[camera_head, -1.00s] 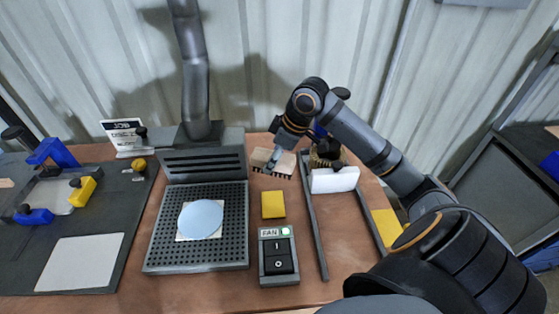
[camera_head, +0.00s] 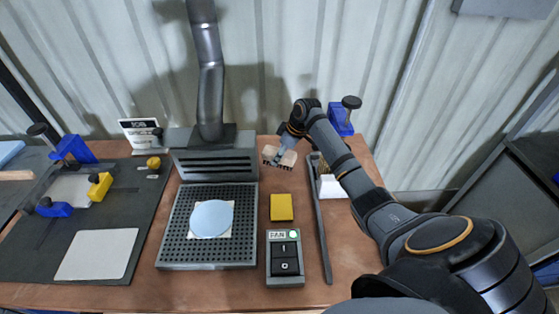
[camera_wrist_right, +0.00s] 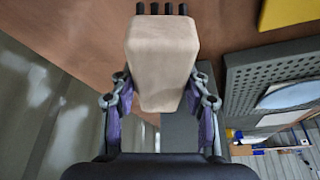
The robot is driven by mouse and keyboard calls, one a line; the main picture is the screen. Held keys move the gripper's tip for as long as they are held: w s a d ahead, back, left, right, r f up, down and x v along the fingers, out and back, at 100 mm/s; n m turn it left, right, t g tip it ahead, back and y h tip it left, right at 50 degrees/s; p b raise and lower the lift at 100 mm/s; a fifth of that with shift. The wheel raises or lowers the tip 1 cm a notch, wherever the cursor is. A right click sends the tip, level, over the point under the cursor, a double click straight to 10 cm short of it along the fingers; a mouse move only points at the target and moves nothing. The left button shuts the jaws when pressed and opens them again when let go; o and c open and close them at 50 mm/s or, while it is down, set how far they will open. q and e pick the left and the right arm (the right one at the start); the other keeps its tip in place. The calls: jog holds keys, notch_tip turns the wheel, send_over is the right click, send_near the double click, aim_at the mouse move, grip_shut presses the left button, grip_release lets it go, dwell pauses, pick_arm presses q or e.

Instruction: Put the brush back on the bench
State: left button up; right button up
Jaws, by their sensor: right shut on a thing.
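The brush (camera_head: 279,157), a pale wooden block with dark bristles, is at the back of the brown bench (camera_head: 300,250), right of the grey hood. My right gripper (camera_head: 284,151) is shut on it. In the right wrist view the brush's wooden body (camera_wrist_right: 160,60) sits between the two fingers, with its dark bristles toward the bench. I cannot tell whether the bristles touch the bench. My left gripper is not in view.
A grey hood (camera_head: 215,158) and perforated plate (camera_head: 165,235) with a blue disc stand to the left. A yellow pad (camera_head: 282,207) and fan switch (camera_head: 284,262) lie in front. A dark rail (camera_head: 321,240), white block (camera_head: 332,187) and blue clamp (camera_head: 342,113) are to the right.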

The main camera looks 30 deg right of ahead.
notch_tip(320, 180, down, 2)
jog(key=shift+f+p, duration=0.2)
jog(key=shift+p, duration=0.4)
jog(key=shift+w+f, duration=0.1)
jog(key=shift+f, duration=0.35)
jog(key=shift+f, duration=0.15)
jog(key=o, duration=1.1)
